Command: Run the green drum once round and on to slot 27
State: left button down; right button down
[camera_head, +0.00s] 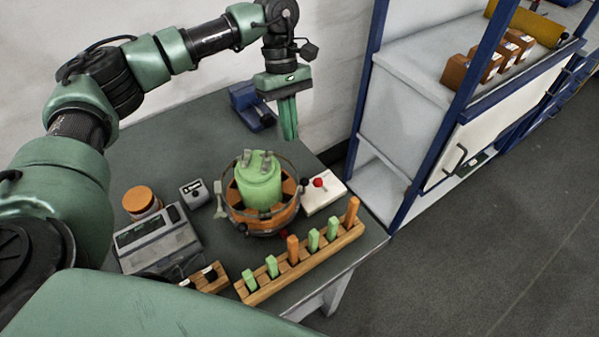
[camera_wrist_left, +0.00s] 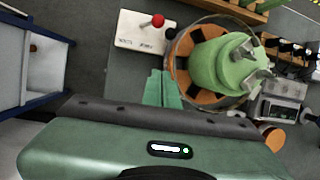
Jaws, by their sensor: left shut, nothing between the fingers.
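The green drum (camera_head: 258,183) stands upright in a round orange-and-dark ring holder (camera_head: 232,208) on the grey table. Two small grey-green lugs stick up from its top. The drum also shows in the left wrist view (camera_wrist_left: 222,64), right of centre. My left gripper (camera_head: 289,136) is shut and empty, pointing down behind and to the right of the drum, above the table and apart from it. Its green fingers show in the left wrist view (camera_wrist_left: 162,90), left of the drum. I cannot read any slot number. My right gripper is not in view.
A white box with a red-knobbed lever (camera_head: 319,196) stands right of the ring. A wooden rack (camera_head: 262,291) with green and orange pegs lies in front. A grey device (camera_head: 158,241), an orange-lidded jar (camera_head: 139,200) and a blue tool (camera_head: 250,106) are around. A blue-framed shelf (camera_head: 400,110) stands right.

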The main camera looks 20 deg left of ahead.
pick_arm(q)
jog(key=f+m+p, duration=0.1)
jog(key=f, duration=0.1)
jog(key=s+f+m+p, duration=0.1)
jog(key=f, duration=0.2)
jog(key=d+f+p, duration=0.1)
jog(key=f, duration=0.2)
jog(key=shift+s+d+m+h+p, duration=0.1)
jog(key=shift+s+m+h+p, duration=0.1)
jog(key=shift+m+h+p, duration=0.15)
jog(key=shift+s+d+f+p, duration=0.1)
jog(key=shift+s+d+p, duration=0.95)
jog(key=shift+d, duration=0.2)
jog(key=shift+s+d+f, duration=0.1)
jog(key=shift+s+d, duration=0.2)
jog(key=shift+f, duration=0.1)
